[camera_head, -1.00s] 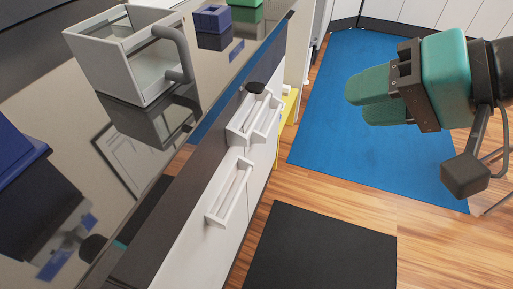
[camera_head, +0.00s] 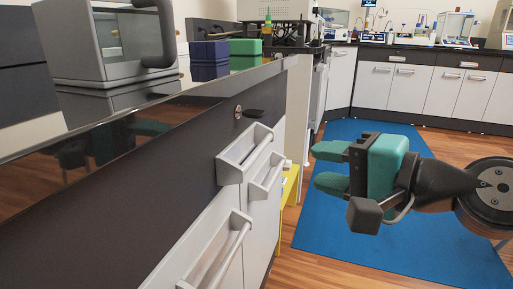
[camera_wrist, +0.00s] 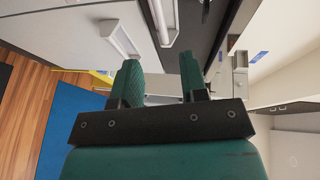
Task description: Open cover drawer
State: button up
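The counter's side (camera_head: 150,185) has a dark upper band and white fronts below. White box-shaped handles with bars show on it: an upper one (camera_head: 242,156), a smaller one (camera_head: 266,180) just behind it, and a lower one (camera_head: 220,258) nearer me. The fronts look flush and closed; no label tells which is the cover drawer. My gripper (camera_head: 316,167) has teal fingers and stands to the right of the handles, apart from them, pointing left. Its fingers are spread with nothing between them. In the wrist view, a handle (camera_wrist: 163,22) shows beyond the gap between the fingertips (camera_wrist: 158,68).
A grey glass-sided box (camera_head: 110,45) with a thick handle stands on the counter, with blue (camera_head: 209,51) and green (camera_head: 245,46) blocks behind. A black knob (camera_head: 254,113) sticks out above the upper handle. A blue mat (camera_head: 350,230) covers clear floor; cabinets line the back.

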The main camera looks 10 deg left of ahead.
aim_at(260, 152)
jog(key=p+x, duration=0.8)
jog(key=x, duration=0.6)
jog(key=shift+w, duration=0.1)
grip_shut()
